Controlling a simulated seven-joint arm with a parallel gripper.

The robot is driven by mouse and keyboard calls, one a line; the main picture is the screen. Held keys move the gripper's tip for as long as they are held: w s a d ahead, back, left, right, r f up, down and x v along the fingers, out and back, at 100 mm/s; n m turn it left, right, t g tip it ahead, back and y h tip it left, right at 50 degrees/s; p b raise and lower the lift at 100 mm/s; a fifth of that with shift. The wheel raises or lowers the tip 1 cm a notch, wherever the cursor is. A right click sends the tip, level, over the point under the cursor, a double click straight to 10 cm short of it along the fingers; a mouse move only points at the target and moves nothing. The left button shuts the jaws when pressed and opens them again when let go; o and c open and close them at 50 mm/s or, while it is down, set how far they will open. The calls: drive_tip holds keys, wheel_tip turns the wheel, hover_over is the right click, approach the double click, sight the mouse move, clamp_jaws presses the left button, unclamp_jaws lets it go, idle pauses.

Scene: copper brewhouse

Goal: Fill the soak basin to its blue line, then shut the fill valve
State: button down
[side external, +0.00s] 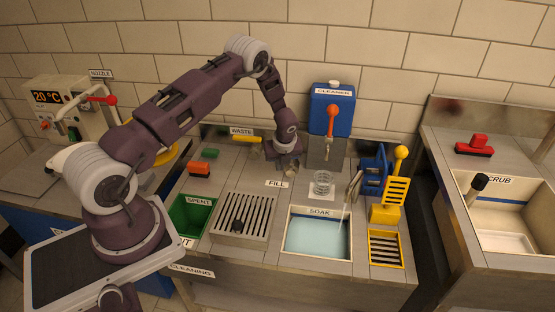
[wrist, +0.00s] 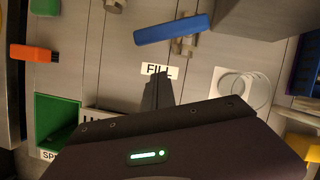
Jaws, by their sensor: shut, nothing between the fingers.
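The soak basin (side external: 290,247) is pale, with light blue water (side external: 316,238) in it. A bent metal spout (side external: 354,186) stands at its back right, and a thin stream seems to fall from it into the water. The basin's blue line is too small to read exactly against the water level. The fill valve's blue lever (wrist: 172,28) shows in the wrist view, lying across its metal fitting, above the FILL label (wrist: 159,71). My gripper (wrist: 160,76) is shut and empty, its tips by that label, apart from the lever. In the side view my gripper (side external: 286,166) hides the valve.
A glass (side external: 322,183) stands behind the basin, with the blue cleaner dispenser (side external: 331,112) farther back. A yellow and blue rack (side external: 390,190) is at right. The green spent bin (side external: 194,218) and a drain grate (side external: 243,216) are at left. A yellow waste lever (side external: 246,139) is near my wrist.

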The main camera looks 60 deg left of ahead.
drive_tip(key=shift+w+a+f, duration=0.15)
drive_tip(key=shift+w+a, duration=0.15)
drive_tip(key=shift+a, duration=0.4)
drive_tip(key=shift+w+a+f, duration=0.2)
drive_tip(key=shift+w+a, duration=0.1)
drive_tip(key=shift+a, duration=0.35)
drive_tip(key=shift+w+a+f, duration=0.15)
drive_tip(key=shift+w+a, duration=0.15)
drive_tip(key=shift+a, duration=0.4)
